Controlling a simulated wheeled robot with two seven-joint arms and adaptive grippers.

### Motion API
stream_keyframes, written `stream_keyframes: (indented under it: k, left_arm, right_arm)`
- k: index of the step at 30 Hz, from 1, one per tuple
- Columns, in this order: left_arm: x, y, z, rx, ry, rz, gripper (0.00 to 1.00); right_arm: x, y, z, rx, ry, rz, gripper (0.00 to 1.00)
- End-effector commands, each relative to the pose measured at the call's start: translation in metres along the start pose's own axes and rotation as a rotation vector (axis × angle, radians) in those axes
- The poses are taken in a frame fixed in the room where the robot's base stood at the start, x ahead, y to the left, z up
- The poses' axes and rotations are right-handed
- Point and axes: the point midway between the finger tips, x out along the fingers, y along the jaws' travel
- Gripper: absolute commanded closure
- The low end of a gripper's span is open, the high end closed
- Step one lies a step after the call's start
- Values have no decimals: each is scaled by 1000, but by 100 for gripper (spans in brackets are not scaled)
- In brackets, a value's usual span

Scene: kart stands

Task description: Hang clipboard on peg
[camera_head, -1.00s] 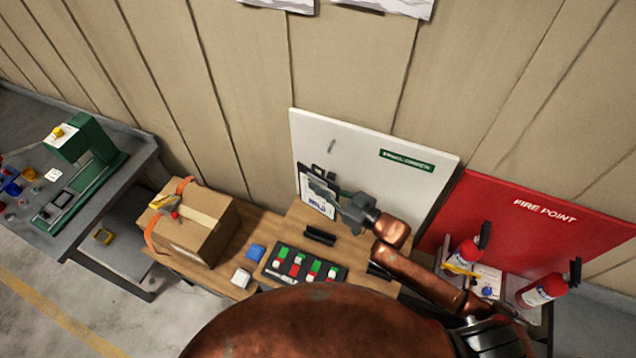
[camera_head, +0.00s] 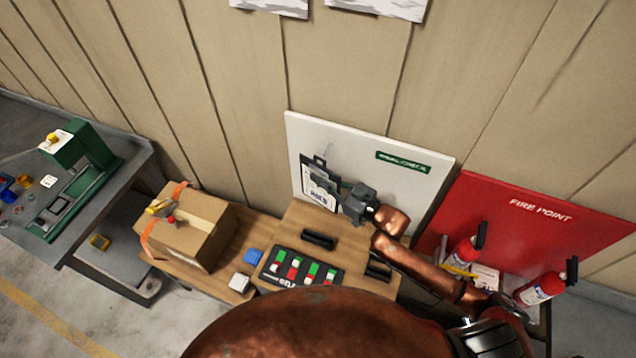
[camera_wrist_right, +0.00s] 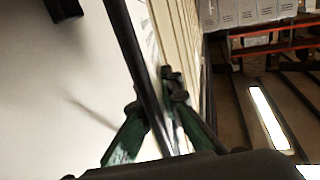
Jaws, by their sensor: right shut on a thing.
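The clipboard (camera_head: 319,196), with a white sheet and a dark top, stands upright in front of the white board (camera_head: 354,140) in the head view. My right gripper (camera_head: 337,187) is shut on its right edge. In the wrist view the clipboard (camera_wrist_right: 140,70) shows nearly edge-on as a dark strip between the green fingers of my right gripper (camera_wrist_right: 160,115). A small grey peg (camera_head: 329,149) shows faintly on the board, just above the clipboard's top. The clipboard looks apart from the peg; whether it touches the board cannot be told. My left gripper is not in view.
A wooden table (camera_head: 297,224) below the board holds a switch panel (camera_head: 300,267) and black handles (camera_head: 319,239). A cardboard box (camera_head: 187,226) stands left. A red fire-point board (camera_head: 545,222) with extinguishers (camera_head: 541,290) stands right, close to my right arm.

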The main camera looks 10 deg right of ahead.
Motion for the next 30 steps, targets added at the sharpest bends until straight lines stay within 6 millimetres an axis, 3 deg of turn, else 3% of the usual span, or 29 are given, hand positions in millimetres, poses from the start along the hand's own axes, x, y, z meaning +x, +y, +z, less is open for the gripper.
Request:
stream_keyframes:
  k: [30]
  left_arm:
    - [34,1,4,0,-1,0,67]
  right_arm:
    - [14,54,8,-1,2,0,100]
